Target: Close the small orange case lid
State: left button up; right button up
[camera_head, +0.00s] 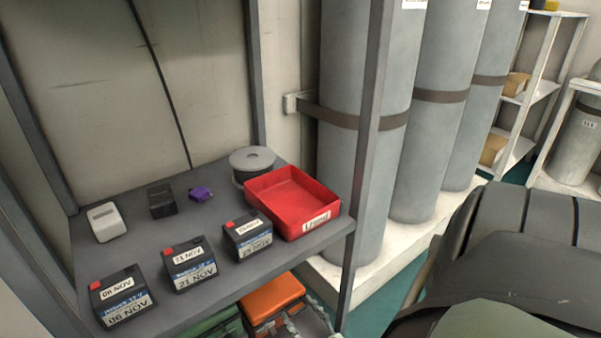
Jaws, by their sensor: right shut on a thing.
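The small orange case (272,301) is on the lower level of the rack, at the bottom of the head view, below the front edge of the grey shelf. Its orange upper face shows, but its lower part is cut off by the picture edge, and I cannot tell how far its lid is open. My right gripper (293,326) is at the near right edge of the case, partly cut off by the frame, and is shut on the case's edge. The exact grip is hard to make out. My left gripper is not in view.
A green case (212,325) lies left of the orange one. The shelf (213,215) above carries a red bin (293,203), several batteries, a spool (251,162) and small boxes. A rack post (362,150) stands at right, before tall grey cylinders (433,120).

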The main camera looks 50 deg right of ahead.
jog(key=shift+s+d+f, duration=0.15)
jog(key=shift+s+f, duration=0.05)
jog(key=shift+f, duration=0.2)
jog(key=shift+s+d+f, duration=0.15)
jog(key=shift+s+f, duration=0.05)
jog(key=shift+f, duration=0.2)
jog(key=o, duration=1.3)
jog(key=shift+o, duration=0.7)
jog(key=shift+f, duration=0.1)
jog(key=shift+w+a+r, duration=0.1)
jog(key=shift+r, duration=0.1)
jog(key=shift+r, duration=0.1)
